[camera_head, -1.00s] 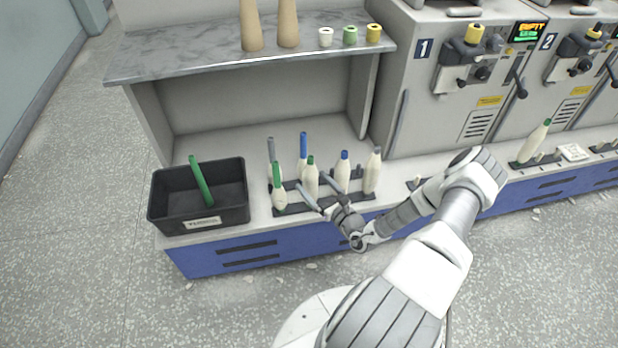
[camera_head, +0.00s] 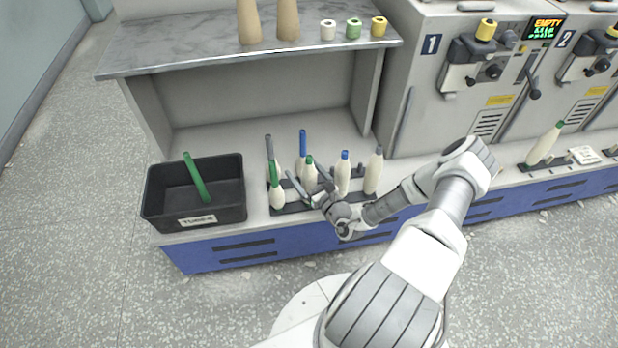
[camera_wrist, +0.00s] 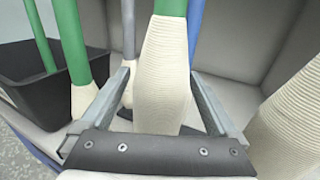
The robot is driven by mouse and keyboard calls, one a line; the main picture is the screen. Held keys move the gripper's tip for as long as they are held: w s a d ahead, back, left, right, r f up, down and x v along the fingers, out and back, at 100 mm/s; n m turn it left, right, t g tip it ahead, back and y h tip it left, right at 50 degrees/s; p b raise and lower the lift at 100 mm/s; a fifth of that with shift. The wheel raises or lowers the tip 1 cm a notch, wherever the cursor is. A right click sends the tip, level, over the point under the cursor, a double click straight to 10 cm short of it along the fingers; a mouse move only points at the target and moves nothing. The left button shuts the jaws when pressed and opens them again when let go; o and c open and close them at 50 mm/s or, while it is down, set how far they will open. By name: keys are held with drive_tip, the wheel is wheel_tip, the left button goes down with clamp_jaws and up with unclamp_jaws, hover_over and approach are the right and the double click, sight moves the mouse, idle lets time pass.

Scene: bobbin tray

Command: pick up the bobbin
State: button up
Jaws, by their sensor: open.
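Several cream-wound bobbins with green, blue and grey tube tops stand upright on a dark peg tray (camera_head: 291,209) on the bench. A green-topped bobbin (camera_head: 309,174) in the front row is directly at my gripper (camera_head: 307,183). In the wrist view this bobbin (camera_wrist: 161,75) stands between my two open fingers (camera_wrist: 160,90), with a gap visible on its right side. Its base is hidden by the gripper's palm. Another green-topped bobbin (camera_wrist: 80,60) stands left of the left finger. It also shows in the head view (camera_head: 277,190). A blue-tipped bobbin (camera_head: 343,174) stands to the right.
A black bin (camera_head: 228,209) with a green tube (camera_head: 197,178) stands left of the tray. A marble shelf (camera_head: 190,55) with cones and small spools overhangs the back. Machines stand at the right, with another green-topped bobbin (camera_head: 545,146) before them.

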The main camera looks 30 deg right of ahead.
clamp_jaws()
idle(0.6)
